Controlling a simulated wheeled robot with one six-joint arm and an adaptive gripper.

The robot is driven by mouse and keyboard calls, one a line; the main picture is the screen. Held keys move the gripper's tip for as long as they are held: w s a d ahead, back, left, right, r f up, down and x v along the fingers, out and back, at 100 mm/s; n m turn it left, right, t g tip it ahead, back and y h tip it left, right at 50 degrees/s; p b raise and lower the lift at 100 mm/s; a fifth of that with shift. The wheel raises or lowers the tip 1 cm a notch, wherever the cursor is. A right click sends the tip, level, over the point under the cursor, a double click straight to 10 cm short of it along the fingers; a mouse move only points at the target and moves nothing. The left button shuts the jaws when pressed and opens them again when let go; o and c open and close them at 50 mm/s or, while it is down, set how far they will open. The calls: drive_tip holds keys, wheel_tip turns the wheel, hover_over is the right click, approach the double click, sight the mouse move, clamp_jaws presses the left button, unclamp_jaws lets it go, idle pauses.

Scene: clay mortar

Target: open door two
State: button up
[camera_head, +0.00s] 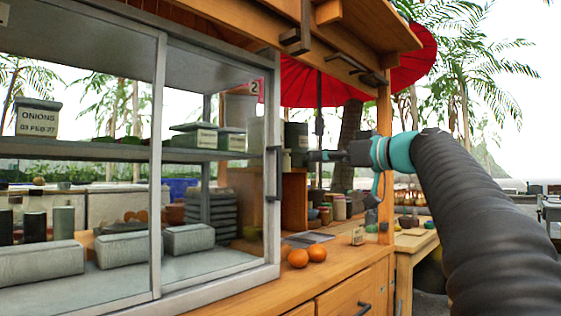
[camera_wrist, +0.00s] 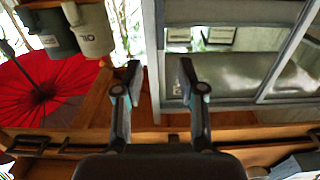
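I cannot make out the handle there.
Behind the glass, a shelf holds an onions box (camera_head: 38,118) and green-lidded boxes (camera_head: 194,137). Two oranges (camera_head: 307,256) lie on the wooden counter (camera_head: 225,300) below my gripper. A wooden post (camera_head: 384,110) stands close to my wrist. A red umbrella (camera_head: 410,62) is behind.

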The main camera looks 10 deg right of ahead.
sight(281, 159)
drive_tip(key=p+x, duration=0.2)
drive_tip(key=x, duration=1)
drive_tip(key=shift+w+a, duration=0.25)
drive_tip(key=shift+c, duration=0.2)
clamp_jaws()
